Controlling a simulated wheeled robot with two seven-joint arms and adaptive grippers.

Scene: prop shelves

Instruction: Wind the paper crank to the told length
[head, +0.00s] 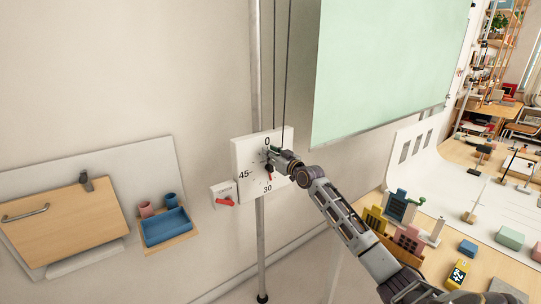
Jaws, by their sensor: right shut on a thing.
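The white dial box (245,160) is mounted on a thin pole and shows the marks 0, 30 and 45. My right gripper (271,158) is at the middle of the dial, shut on the crank, which is mostly hidden behind the fingers. A small red pointer (269,178) shows just below the gripper, towards the 30 mark. The pale green paper sheet (385,65) hangs to the right above the dial, with two dark cords beside it. My left gripper is not in view.
A small white box with a red lever (226,201) sits left of the dial. A wooden panel (65,214) and a blue tray (166,227) with two cups are on the left wall. Model blocks (408,237) crowd the table at right, beneath my right arm.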

